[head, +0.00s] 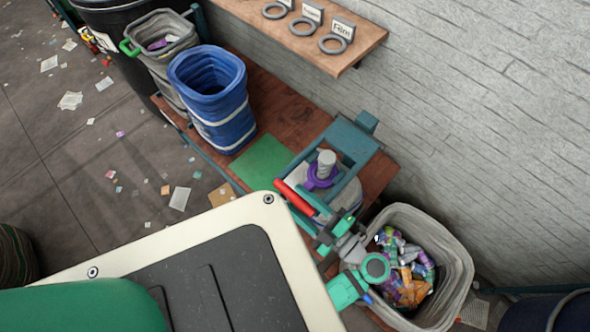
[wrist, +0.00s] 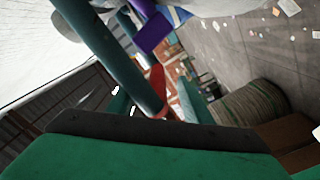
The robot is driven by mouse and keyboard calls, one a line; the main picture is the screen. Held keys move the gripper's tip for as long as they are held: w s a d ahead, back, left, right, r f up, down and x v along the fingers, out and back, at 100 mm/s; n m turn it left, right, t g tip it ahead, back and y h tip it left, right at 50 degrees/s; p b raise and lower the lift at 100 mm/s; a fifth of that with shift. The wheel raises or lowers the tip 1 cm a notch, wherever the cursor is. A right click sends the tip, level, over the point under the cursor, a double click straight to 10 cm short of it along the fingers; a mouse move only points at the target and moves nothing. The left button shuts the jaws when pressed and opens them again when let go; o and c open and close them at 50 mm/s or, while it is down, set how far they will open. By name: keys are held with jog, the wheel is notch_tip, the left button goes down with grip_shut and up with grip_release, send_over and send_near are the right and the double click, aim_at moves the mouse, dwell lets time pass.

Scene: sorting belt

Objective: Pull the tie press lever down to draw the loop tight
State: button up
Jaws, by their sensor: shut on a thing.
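The tie press (head: 352,140) is a teal frame on the brown bench. Its red lever (head: 294,198) slants across the near side of the frame. A purple loop (head: 320,177) sits around the pale gathered neck (head: 326,160) of a bag inside the press. My gripper (head: 327,232) is shut at the lower right end of the red lever, and its fingertips are partly hidden. In the wrist view the red lever (wrist: 157,82) shows between my fingers, beside a teal bar (wrist: 108,55) and a purple piece (wrist: 153,32).
A grey bin (head: 455,255) full of crushed cans stands right beside my gripper. A blue bin (head: 210,85) and a grey bin (head: 158,45) stand at the upper left. A wooden shelf (head: 372,35) with several rings is on the wall. A green mat (head: 262,163) lies bare.

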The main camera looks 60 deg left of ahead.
jog(key=v, duration=0.9)
jog(key=shift+w+d, duration=0.1)
jog(key=shift+d, duration=0.15)
jog(key=v, duration=1.2)
dwell(1.2)
jog(key=shift+d+f, duration=0.15)
dwell(0.4)
